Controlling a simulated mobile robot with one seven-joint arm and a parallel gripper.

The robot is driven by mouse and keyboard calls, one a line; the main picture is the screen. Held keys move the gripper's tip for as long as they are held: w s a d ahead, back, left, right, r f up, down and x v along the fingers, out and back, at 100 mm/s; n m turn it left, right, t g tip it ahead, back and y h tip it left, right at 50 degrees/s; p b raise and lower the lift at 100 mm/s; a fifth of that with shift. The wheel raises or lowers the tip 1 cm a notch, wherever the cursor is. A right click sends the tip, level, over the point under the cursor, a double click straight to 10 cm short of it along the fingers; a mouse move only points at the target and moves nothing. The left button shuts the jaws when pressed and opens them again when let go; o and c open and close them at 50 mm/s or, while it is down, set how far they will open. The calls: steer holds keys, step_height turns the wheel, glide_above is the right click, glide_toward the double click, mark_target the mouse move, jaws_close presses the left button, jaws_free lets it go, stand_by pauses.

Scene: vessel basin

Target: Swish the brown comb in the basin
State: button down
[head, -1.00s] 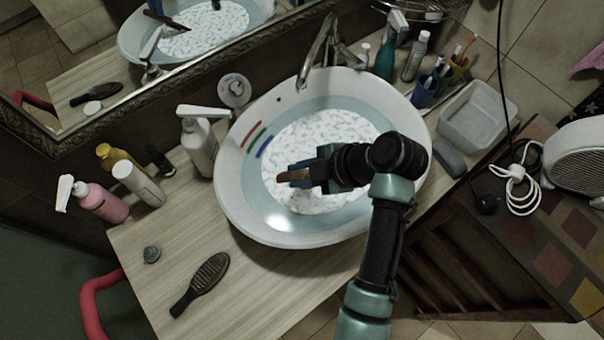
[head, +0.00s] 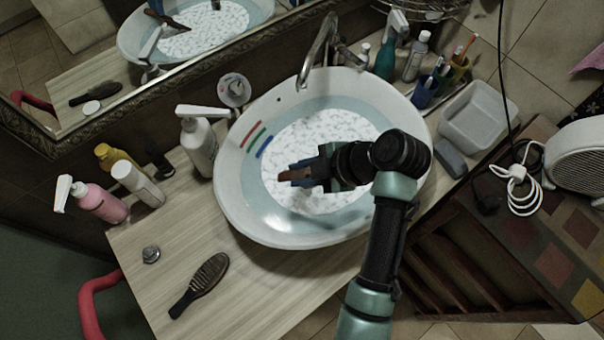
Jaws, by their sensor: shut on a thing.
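The basin (head: 236,214) is a white oval vessel on the wooden counter, with pale water and a white speckled patch inside. Red, green and blue stripes mark its left inner wall. My gripper (head: 308,175) reaches in from the right, over the middle of the basin. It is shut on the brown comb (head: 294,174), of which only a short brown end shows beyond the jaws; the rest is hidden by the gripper. I cannot tell whether the comb touches the water. A metal faucet (head: 318,55) stands at the basin's back edge.
A dark hairbrush (head: 201,283) and a small round metal piece (head: 151,254) lie on the counter (head: 255,285) at front left. A white pump bottle (head: 198,145) and a pink bottle (head: 100,202) stand left. A grey tray (head: 478,118) and blue cup (head: 425,91) sit right.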

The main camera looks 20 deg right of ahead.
steer(key=shift+a, duration=0.2)
steer(key=shift+d, duration=0.15)
steer(key=shift+w+d+b, duration=0.15)
steer(key=shift+d+b, duration=0.15)
steer(key=shift+d, duration=0.15)
steer(key=shift+a, duration=0.15)
steer(key=shift+s+a, duration=0.2)
steer(key=shift+a, duration=0.25)
steer(key=shift+w+d, duration=0.1)
steer(key=shift+d, duration=0.15)
steer(key=shift+w+d, duration=0.15)
steer(key=shift+d, duration=0.2)
steer(key=shift+r, duration=0.1)
stand_by(0.3)
step_height(320, 180, up, 12)
steer(key=p, duration=0.8)
